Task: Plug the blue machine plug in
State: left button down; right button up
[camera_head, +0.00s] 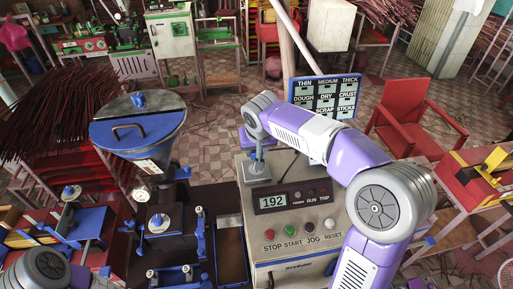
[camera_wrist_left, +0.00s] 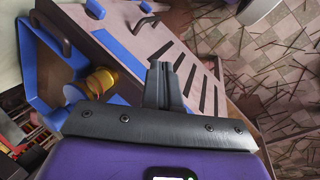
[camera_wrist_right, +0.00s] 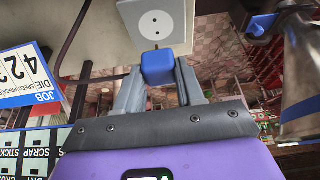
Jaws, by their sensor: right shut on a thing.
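The blue plug (camera_wrist_right: 158,66) is between the fingertips of my right gripper (camera_wrist_right: 158,82) in the right wrist view, and the gripper is shut on it. A pale socket box (camera_wrist_right: 178,14) with dark round holes shows just above the plug. Its holes are uncovered, and the plug overlaps the box's lower edge; I cannot tell the gap in depth. In the head view my right gripper (camera_head: 247,142) is mostly hidden behind my forearm, above the back of the control box (camera_head: 303,222). My left gripper (camera_wrist_left: 163,85) has its dark fingers together, with nothing visible between them.
A dark cable (camera_wrist_right: 72,40) hangs left of the socket. A metal hopper (camera_wrist_right: 305,70) stands close on the right. In the head view, a sign board (camera_head: 325,97) is behind my right arm and a blue-rimmed hopper (camera_head: 138,135) stands left. A slotted panel (camera_wrist_left: 185,65) lies near my left gripper.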

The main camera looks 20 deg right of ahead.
jog(key=shift+f+b, duration=1.65)
jog(key=shift+f, duration=0.7)
jog(key=shift+f+b, duration=0.55)
dwell(0.4)
jog(key=o, duration=1.1)
jog(key=shift+o, duration=0.2)
jog(key=p+v, duration=0.1)
jog(key=v, duration=0.6)
jog(key=shift+s+r, duration=0.2)
jog(key=shift+r, duration=0.05)
